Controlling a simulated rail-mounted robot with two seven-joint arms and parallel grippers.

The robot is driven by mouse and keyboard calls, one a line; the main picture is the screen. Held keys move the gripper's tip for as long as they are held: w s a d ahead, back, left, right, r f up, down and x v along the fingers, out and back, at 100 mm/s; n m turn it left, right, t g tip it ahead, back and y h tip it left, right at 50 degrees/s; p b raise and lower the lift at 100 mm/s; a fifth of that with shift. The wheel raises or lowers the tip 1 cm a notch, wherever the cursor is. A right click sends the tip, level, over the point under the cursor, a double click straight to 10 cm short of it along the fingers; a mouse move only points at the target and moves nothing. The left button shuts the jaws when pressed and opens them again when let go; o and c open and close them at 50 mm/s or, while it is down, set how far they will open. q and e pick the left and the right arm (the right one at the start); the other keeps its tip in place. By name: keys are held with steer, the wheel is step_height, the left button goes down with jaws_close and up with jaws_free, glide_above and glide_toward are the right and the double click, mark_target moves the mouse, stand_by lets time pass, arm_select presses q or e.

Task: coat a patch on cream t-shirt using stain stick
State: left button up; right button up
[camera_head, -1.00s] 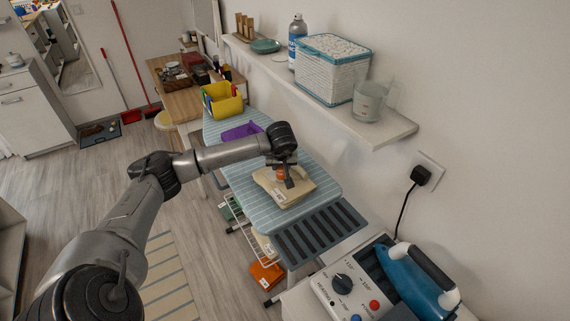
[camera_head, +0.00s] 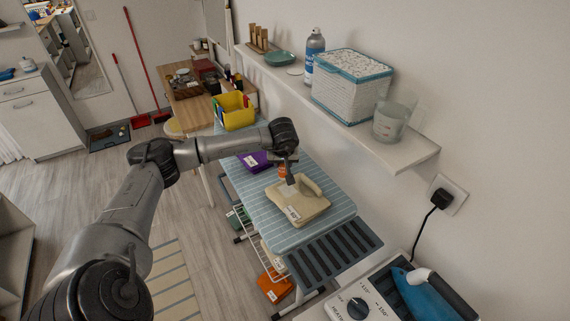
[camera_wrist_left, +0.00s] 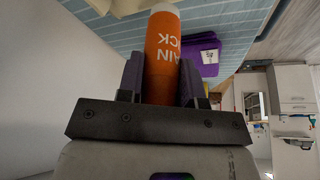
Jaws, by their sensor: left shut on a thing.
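The folded cream t-shirt (camera_head: 297,208) lies on the blue striped ironing board (camera_head: 262,213), with a small white label on its near corner. My left gripper (camera_head: 285,168) is shut on the orange stain stick (camera_head: 282,172) at the far edge of the shirt. In the left wrist view the stain stick (camera_wrist_left: 163,55) sits between the fingers, its pale end beside the cream cloth (camera_wrist_left: 112,7). I cannot tell whether the stick touches the cloth. No coated patch can be made out. My right gripper is not in view.
A purple folded cloth (camera_head: 255,161) and a yellow bin (camera_head: 234,110) stand beyond the shirt. A dark slotted rack (camera_head: 333,249) and a blue iron (camera_head: 432,297) are at the near end. A wall shelf (camera_head: 410,152) with a woven basket (camera_head: 350,88) overhangs the right.

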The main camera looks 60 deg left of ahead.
arm_select(q)
steer(key=shift+r, duration=0.65)
steer(key=shift+a+r+p, duration=0.1)
steer(key=shift+r+p, duration=0.65)
steer(key=shift+r, duration=0.1)
steer(key=shift+r+p, duration=0.7)
steer(key=shift+r, duration=0.3)
